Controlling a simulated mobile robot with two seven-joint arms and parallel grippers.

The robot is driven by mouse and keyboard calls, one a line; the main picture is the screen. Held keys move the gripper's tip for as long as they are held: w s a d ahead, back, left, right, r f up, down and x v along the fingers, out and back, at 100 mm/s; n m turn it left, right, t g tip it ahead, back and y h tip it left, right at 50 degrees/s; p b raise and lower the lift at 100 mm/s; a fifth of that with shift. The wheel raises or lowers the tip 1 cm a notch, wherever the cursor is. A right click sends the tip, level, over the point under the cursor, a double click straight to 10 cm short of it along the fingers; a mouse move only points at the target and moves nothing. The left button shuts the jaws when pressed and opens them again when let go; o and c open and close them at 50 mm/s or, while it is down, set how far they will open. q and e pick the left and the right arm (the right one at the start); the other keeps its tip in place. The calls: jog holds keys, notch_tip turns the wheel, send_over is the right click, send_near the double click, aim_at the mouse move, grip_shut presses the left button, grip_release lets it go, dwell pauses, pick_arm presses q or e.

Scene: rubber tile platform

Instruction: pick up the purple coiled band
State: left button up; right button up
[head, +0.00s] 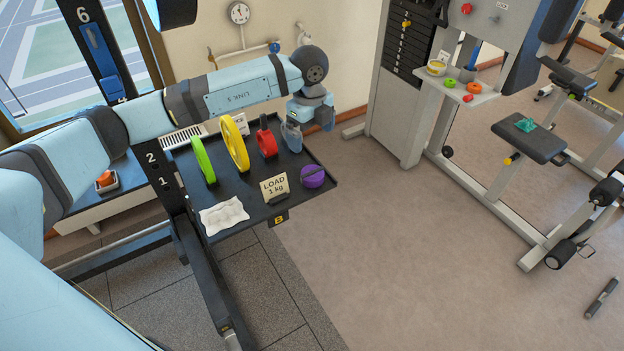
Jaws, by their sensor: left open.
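The purple coiled band (313,176) is a round purple roll with a dark strip across it. It lies at the right front corner of a black tray (250,217). My left arm reaches in from the left above the tray, and its wrist bends down near the tray's far right corner. My left gripper (324,119) is there, above and behind the band and clear of it. My right gripper is not in view.
A weight machine (398,120) stands right. Floor beside the tray is clear.

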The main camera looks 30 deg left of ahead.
pick_arm(q)
send_over(311, 171)
jog(key=f, duration=0.8)
jog(key=shift+s, duration=0.4)
jog(key=shift+w+f+p, duration=0.2)
jog(key=shift+f+p, duration=0.1)
jog(key=shift+f, duration=1.1)
jog(key=shift+w+f+p, duration=0.2)
jog(key=shift+f+p, duration=0.1)
jog(key=shift+f, duration=1.05)
jog(key=c, duration=1.1)
jog(key=shift+o, duration=0.2)
jog(key=shift+r, duration=0.1)
